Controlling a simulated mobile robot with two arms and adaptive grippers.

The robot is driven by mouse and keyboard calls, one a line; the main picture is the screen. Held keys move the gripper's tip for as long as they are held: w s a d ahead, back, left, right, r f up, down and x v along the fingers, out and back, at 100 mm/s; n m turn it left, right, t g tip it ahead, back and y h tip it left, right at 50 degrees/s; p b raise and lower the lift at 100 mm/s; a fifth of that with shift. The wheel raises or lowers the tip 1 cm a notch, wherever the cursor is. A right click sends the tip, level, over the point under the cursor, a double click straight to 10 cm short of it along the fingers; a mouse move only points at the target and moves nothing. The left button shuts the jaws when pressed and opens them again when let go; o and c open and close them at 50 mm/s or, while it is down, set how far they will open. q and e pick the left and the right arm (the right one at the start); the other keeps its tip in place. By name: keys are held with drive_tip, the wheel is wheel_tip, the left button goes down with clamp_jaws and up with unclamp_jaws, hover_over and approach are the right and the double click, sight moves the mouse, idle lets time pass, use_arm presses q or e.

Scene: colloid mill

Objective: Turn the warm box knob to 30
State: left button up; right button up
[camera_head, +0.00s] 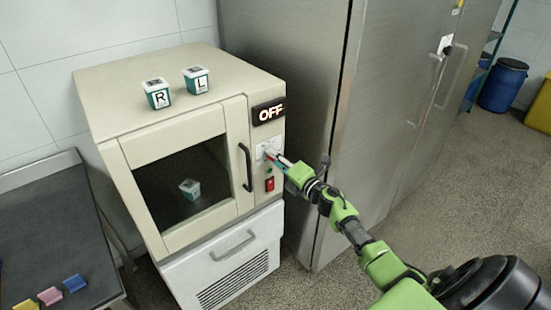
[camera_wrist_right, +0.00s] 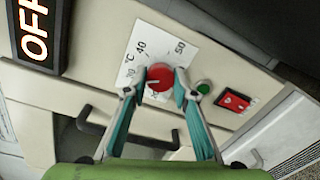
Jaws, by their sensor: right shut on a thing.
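The warm box (camera_head: 165,140) is a beige cabinet with a dark window, and its display (camera_head: 268,111) reads OFF. In the right wrist view the red knob (camera_wrist_right: 159,77) sits on a white dial plate (camera_wrist_right: 160,48) with marks including 40 and 50. My right gripper (camera_wrist_right: 159,80) is shut on the knob, one finger on each side. In the head view the right gripper (camera_head: 275,158) reaches the control panel and hides the knob. The knob's exact setting cannot be read. My left gripper is not in view.
A green button (camera_wrist_right: 203,88) and a red switch (camera_wrist_right: 234,101) sit beside the dial. The door handle (camera_head: 245,167) is close by. Cups marked R (camera_head: 157,94) and L (camera_head: 197,80) stand on top. A steel cabinet (camera_head: 290,60) stands right.

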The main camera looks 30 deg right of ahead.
drive_tip(key=o, duration=1.1)
drive_tip(key=s, duration=1.2)
drive_tip(key=shift+d+r, duration=0.25)
drive_tip(key=shift+d, duration=0.15)
